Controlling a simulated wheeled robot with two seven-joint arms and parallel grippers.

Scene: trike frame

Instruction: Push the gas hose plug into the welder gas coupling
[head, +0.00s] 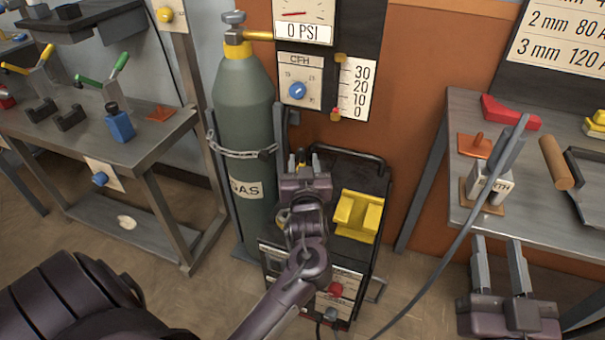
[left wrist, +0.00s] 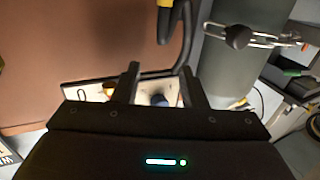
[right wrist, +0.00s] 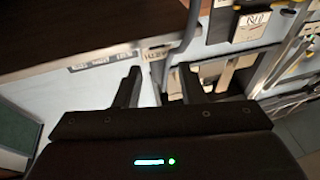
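The welder (head: 350,262) is a dark box with a black top handle (head: 350,155), beside the green gas cylinder (head: 245,120). My left gripper (head: 303,160) is open above the welder's rear left. A small dark and yellow piece (head: 302,154) shows near its fingertips; I cannot tell whether it is the gas hose plug or the coupling. In the left wrist view, a yellow and dark fitting (left wrist: 165,14) lies beyond the open left fingers, apart from them. My right gripper (head: 497,243) is open and empty before the right bench. My left arm hides part of the welder top.
A yellow cradle (head: 357,216) sits on the welder top. A chain (head: 238,154) rings the cylinder. Another bench (head: 170,135) stands left. Floor between the benches is partly free.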

